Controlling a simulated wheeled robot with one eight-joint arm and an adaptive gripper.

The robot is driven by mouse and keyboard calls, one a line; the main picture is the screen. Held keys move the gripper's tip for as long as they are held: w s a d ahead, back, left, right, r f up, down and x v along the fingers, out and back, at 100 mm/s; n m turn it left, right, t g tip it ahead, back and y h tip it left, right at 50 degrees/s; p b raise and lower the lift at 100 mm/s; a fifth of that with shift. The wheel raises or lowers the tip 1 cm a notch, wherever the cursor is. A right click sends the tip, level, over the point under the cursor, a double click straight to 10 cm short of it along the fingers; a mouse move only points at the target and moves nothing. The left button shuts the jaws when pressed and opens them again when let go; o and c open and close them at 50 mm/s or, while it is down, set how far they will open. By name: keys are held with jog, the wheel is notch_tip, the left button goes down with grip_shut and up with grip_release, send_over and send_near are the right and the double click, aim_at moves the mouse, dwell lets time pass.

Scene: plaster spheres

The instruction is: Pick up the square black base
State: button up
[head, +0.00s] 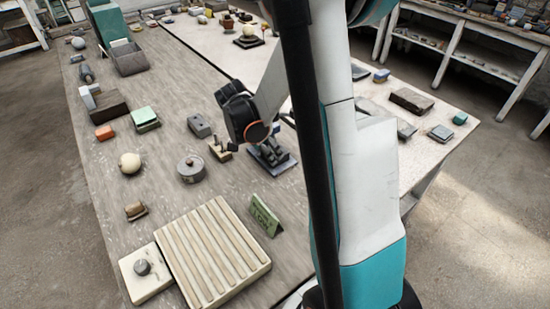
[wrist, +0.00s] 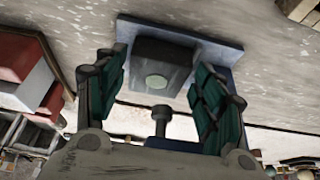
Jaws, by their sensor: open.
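A square black base (wrist: 160,55) with a pale round spot on its near face shows in the wrist view, on a flat blue-grey slab (wrist: 222,48). My gripper (wrist: 158,76) is open, one finger to each side of the base, with gaps visible; I cannot tell whether either finger touches it. In the head view my gripper (head: 268,148) is low over the blue-grey slab (head: 284,167) and hides most of what is on it. Another dark base (head: 249,44) carries a pale sphere far back on the table.
A small wooden block (head: 219,152) and a grey box (head: 199,126) lie left of my gripper. A round metal tin (head: 191,170), a green sign (head: 265,214) and a ribbed cream tray (head: 212,250) are nearer. Bare table lies between them.

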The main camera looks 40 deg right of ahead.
jog(key=shift+x, duration=1.05)
jog(key=c, duration=1.3)
jog(key=shift+o, duration=0.2)
jog(key=shift+r, duration=0.1)
jog(key=shift+r, duration=0.1)
